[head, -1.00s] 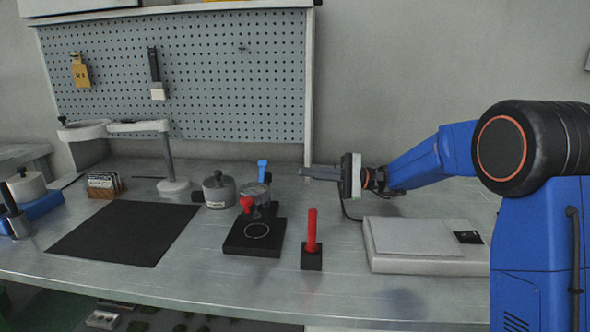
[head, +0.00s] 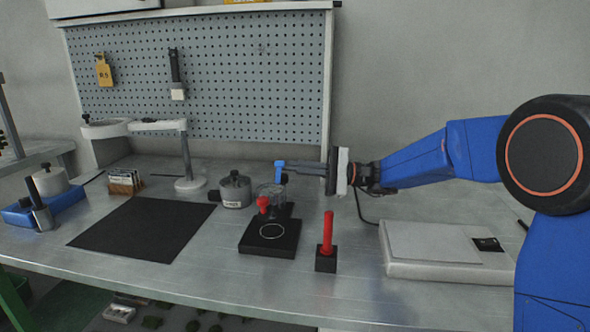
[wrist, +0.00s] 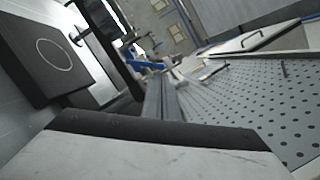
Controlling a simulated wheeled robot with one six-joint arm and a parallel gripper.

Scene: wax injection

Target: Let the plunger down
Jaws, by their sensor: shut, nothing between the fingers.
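A small wax injector stands mid-table on a black base (head: 283,247) marked with a white ring. It has a clear pot (head: 268,192), a red knob (head: 262,203) and an upright blue handle (head: 280,172) at the back. I cannot tell for certain which part is the plunger. My gripper (head: 289,167) is shut and empty, pointing left, with its tips right beside the blue handle. Whether they touch is unclear. In the wrist view the fingers (wrist: 161,76) end close to blue parts (wrist: 130,52); the ringed base (wrist: 55,55) shows at upper left.
A red rod (head: 328,232) stands in a black block in front of my gripper. A pale flat box (head: 425,245) lies to the right. A lidded grey pot (head: 235,192) stands left of the injector. A black mat (head: 140,230) lies bare farther left. A pegboard (head: 230,75) rises behind.

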